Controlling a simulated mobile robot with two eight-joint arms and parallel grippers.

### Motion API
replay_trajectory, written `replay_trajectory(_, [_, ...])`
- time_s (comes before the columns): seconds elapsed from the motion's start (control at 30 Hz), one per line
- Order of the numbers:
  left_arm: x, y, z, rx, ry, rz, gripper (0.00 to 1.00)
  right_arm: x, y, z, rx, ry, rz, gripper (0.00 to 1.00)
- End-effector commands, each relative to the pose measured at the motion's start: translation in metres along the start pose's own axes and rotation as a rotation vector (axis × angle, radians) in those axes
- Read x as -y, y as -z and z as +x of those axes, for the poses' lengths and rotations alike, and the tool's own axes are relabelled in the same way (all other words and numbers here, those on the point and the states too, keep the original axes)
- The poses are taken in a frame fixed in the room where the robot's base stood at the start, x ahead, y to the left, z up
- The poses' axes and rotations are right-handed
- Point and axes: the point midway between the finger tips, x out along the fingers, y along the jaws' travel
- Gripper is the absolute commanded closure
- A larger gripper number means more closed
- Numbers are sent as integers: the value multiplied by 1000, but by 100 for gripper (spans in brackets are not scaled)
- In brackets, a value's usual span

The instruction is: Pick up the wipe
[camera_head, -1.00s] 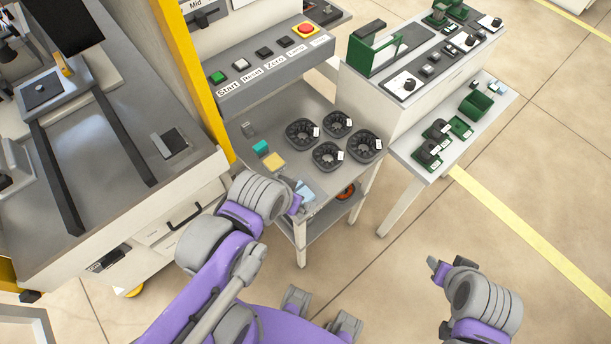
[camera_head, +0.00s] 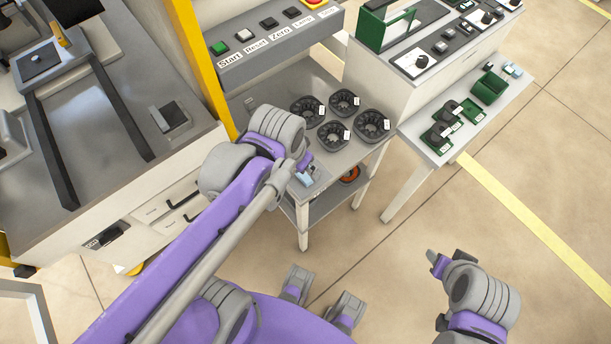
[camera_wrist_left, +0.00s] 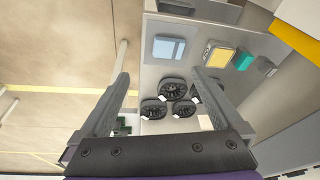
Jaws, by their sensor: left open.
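The wipe, a light blue folded square, lies flat near the edge of the grey table in the left wrist view (camera_wrist_left: 169,48). In the head view only part of the wipe (camera_head: 305,179) shows beside my left gripper (camera_head: 304,163). In the left wrist view the jaws of my left gripper (camera_wrist_left: 158,76) are spread apart with nothing between them, and the wipe lies beyond the fingertips. My right gripper (camera_head: 437,262) is over the floor at the right; its jaw opening is unclear.
Several black round trays (camera_head: 333,135) stand on the table. In the wrist view a yellow pad (camera_wrist_left: 218,55) and a teal block (camera_wrist_left: 243,60) lie beside the wipe. A button panel (camera_head: 270,35) is behind. A white bench with green parts (camera_head: 490,87) stands right.

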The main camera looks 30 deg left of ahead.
Motion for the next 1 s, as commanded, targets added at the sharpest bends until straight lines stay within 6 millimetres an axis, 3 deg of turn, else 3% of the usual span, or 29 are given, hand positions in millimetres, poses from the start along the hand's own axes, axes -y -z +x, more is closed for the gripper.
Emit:
replay_trajectory(0.03, [6, 6, 18, 50, -7, 35, 0, 0, -12, 17, 8, 0, 0, 50])
replay_trajectory(0.1, [13, 16, 31, 113, -23, 90, 0, 0, -20, 28, 12, 0, 0, 50])
replay_trajectory(0.4, [32, 39, 66, 262, -84, 230, 0, 0, -34, 52, 21, 0, 0, 50])
replay_trajectory(0.7, [31, 29, 106, 269, -88, 239, 0, 0, -38, 59, 23, 0, 0, 50])
replay_trajectory(1.0, [29, 22, 132, 268, -87, 238, 0, 0, -41, 65, 25, 0, 0, 50])
